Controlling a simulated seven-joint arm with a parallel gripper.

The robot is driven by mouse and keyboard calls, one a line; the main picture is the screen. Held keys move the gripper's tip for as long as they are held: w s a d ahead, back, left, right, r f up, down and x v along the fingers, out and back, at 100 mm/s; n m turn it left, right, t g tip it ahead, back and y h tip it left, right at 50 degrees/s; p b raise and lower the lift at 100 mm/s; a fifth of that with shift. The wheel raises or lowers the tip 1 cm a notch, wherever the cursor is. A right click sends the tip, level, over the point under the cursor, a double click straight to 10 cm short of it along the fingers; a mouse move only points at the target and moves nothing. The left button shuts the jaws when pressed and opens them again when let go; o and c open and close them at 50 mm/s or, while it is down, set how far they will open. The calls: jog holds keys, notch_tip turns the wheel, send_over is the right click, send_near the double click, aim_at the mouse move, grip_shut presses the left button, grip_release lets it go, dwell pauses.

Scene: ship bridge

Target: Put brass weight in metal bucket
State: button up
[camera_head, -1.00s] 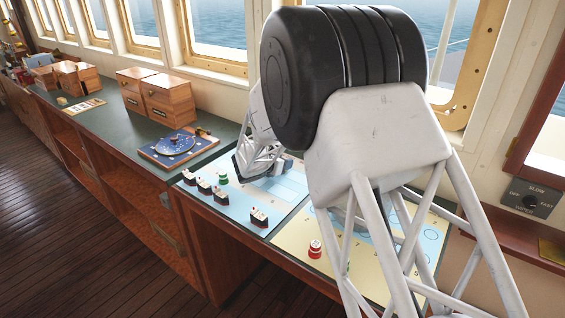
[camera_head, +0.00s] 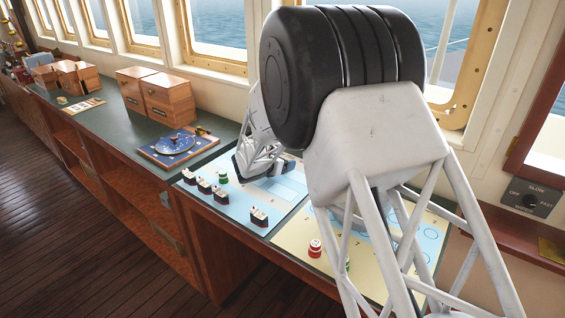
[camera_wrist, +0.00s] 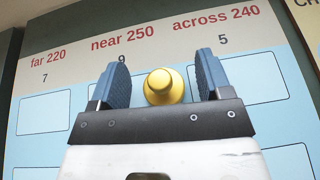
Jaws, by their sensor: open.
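The brass weight (camera_wrist: 163,87) is a round, gold-coloured piece with a knob, seen from above in the wrist view. It stands on a pale blue printed chart (camera_wrist: 60,150), in the gap between the two blue-grey fingers of my gripper (camera_wrist: 157,66). The fingers are apart, with visible space on both sides of the weight. In the head view my own arm hides the weight and most of my gripper. I see no metal bucket in either view.
Model ships (camera_head: 259,217) and a green piece (camera_head: 222,177) stand on the chart's left part. A red piece (camera_head: 315,248) stands nearer the front.

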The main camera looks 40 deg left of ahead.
jog(key=shift+f+v, duration=0.2)
jog(key=shift+v, duration=3.7)
jog(key=shift+o, duration=0.3)
jog(key=shift+s, duration=0.1)
